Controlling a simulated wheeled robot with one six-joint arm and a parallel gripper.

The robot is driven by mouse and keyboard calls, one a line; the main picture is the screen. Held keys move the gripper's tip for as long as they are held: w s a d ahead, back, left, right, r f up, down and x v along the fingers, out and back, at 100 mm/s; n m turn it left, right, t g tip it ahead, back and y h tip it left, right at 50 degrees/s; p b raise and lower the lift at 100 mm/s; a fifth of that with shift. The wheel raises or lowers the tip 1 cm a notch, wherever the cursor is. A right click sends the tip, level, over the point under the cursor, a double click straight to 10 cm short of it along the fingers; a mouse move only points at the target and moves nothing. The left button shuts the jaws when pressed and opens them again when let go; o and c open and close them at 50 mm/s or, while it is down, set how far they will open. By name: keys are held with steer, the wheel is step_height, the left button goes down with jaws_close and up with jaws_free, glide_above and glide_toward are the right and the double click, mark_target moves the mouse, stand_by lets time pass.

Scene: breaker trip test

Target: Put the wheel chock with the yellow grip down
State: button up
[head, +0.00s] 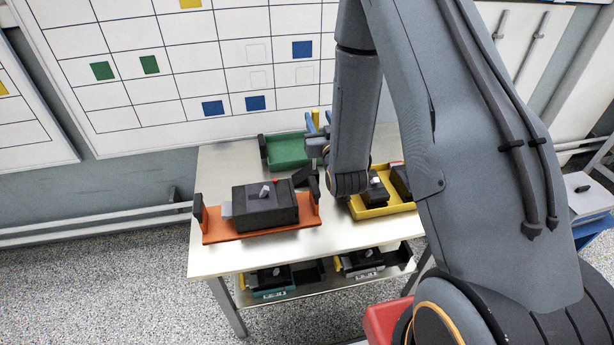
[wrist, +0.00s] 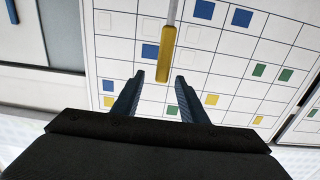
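A yellow upright piece (head: 316,119) stands at the right end of the green tray (head: 288,152), between the fingers of my gripper (head: 318,125). In the wrist view a yellow grip (wrist: 167,52) on a thin pale rod lies between my gripper's fingertips (wrist: 159,77). A gap shows on both sides, so the fingers are apart and do not touch it. I cannot tell whether these are the same piece. No chock body shows clearly; my arm hides part of the area.
On the bench top (head: 222,262) are an orange tray (head: 230,238) with a black breaker box (head: 265,207), and a yellow tray (head: 375,212) with black boxes. More trays lie on the lower shelf (head: 318,289). A gridded whiteboard (head: 125,60) stands behind. The bench's front left is clear.

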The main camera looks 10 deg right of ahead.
steer(key=shift+w+a+r+p, duration=0.1)
steer(key=shift+w+a+p, duration=0.15)
steer(key=shift+w, duration=0.5)
steer(key=shift+w+a+p, duration=0.1)
steer(key=shift+w+p, duration=0.2)
steer(key=shift+w, duration=0.4)
steer(key=shift+w+d+f+p, duration=0.15)
steer(key=shift+w+p, duration=0.45)
steer(key=shift+w, duration=0.65)
steer(key=shift+w+d+f+p, duration=0.1)
steer(key=shift+w+p, duration=0.45)
steer(key=shift+w, duration=0.65)
jaws_close()
steer(key=shift+r, duration=0.15)
